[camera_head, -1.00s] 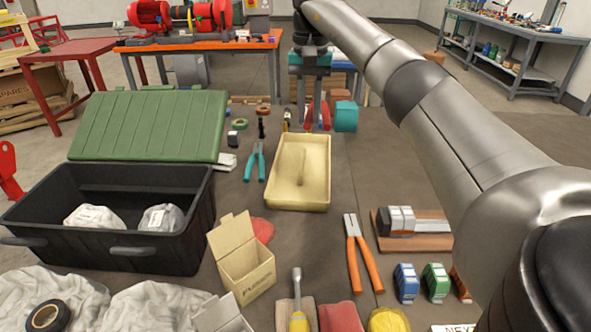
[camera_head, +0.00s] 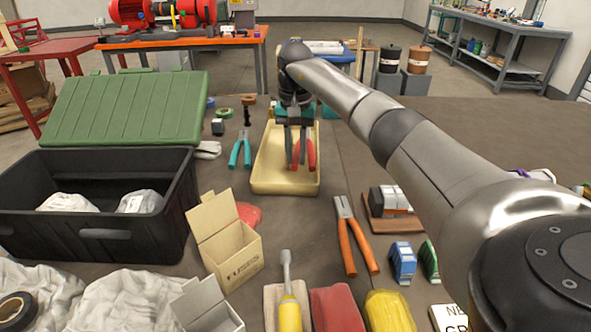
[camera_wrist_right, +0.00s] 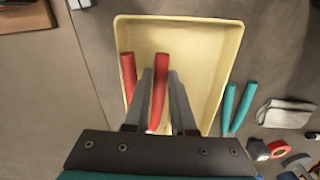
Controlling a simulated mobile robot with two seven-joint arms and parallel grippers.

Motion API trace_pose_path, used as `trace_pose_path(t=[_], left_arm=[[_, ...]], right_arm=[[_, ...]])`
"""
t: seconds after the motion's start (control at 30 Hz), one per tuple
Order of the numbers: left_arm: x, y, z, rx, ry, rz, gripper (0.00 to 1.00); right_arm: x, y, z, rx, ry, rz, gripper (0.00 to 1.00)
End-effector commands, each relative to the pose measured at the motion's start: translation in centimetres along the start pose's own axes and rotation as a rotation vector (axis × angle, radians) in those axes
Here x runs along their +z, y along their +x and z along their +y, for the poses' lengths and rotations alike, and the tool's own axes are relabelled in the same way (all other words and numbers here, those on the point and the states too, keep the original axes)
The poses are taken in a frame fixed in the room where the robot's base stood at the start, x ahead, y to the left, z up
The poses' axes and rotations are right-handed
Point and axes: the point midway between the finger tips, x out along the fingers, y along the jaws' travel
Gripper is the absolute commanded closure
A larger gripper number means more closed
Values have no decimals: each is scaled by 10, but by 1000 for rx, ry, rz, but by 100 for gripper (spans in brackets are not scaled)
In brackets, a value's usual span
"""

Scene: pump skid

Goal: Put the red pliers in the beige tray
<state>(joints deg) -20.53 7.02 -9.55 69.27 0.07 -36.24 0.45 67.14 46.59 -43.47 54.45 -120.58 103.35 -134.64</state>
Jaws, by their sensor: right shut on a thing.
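The red pliers (camera_head: 309,156) hang over the beige tray (camera_head: 258,180), which lies on the grey table. My right gripper (camera_head: 292,150) is above the tray and shut on the pliers. In the right wrist view the red handles (camera_wrist_right: 159,85) show in front of the tray floor (camera_wrist_right: 200,70), one between the fingers (camera_wrist_right: 160,100) and one to their left. The jaws of the pliers are hidden, and I cannot tell whether they touch the tray floor. My left gripper is not in view.
Teal-handled pliers (camera_head: 240,150) lie just left of the tray, and orange-handled pliers (camera_head: 355,235) lie front right of it. A black crate (camera_head: 95,230) with a green lid (camera_head: 130,108) and an open fuse box (camera_head: 225,240) stand at left.

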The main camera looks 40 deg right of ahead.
Motion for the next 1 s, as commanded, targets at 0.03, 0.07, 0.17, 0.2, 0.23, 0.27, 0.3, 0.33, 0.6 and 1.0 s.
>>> trace_pose_path(t=[0.03, 0.07, 0.17, 0.2, 0.23, 0.27, 0.3, 0.33, 0.6, 1.0], left_arm=[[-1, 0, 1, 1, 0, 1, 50], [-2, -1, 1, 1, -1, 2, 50], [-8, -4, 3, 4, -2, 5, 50], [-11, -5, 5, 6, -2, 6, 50], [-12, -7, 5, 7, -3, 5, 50], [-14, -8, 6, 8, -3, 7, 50], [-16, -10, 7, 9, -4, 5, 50], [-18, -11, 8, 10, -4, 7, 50], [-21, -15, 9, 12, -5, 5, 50], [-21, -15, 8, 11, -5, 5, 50]], right_arm=[[0, 2, 0, -2, 0, 1, 100], [0, 3, 0, -1, 0, 1, 100], [0, 14, 0, -1, -1, 0, 100], [0, 19, -1, -1, -1, -1, 100], [0, 22, -1, -1, -1, -1, 100], [0, 25, -1, -2, -1, -1, 100], [0, 29, -1, -1, -2, -1, 100], [0, 32, 0, -1, -1, -1, 100], [0, 36, 0, -2, -1, 2, 100], [0, 40, 0, -1, -1, 0, 60]])
